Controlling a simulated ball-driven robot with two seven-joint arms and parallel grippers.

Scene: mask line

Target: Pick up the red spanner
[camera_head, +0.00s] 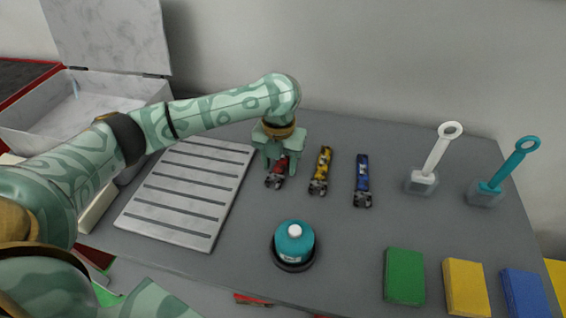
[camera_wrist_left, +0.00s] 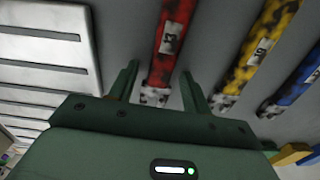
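The red spanner (camera_head: 278,173) lies on the grey table, the leftmost of three spanners, with its upper part hidden by my left gripper in the head view. In the left wrist view the red spanner (camera_wrist_left: 172,45) runs between the two open fingers. My left gripper (camera_head: 274,166) points down over it, fingers on either side and apart from it; the left wrist view also shows the fingers (camera_wrist_left: 158,85). The yellow spanner (camera_head: 320,171) and the blue spanner (camera_head: 362,181) lie to the right. My right gripper is not in view.
A slotted grey rack (camera_head: 190,190) lies left of the spanners. A white-handled tool (camera_head: 434,160) and a teal-handled tool (camera_head: 507,170) stand right. Green (camera_head: 404,276), yellow (camera_head: 466,287) and blue blocks (camera_head: 524,292) line the front right. An open box (camera_head: 100,100) stands back left.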

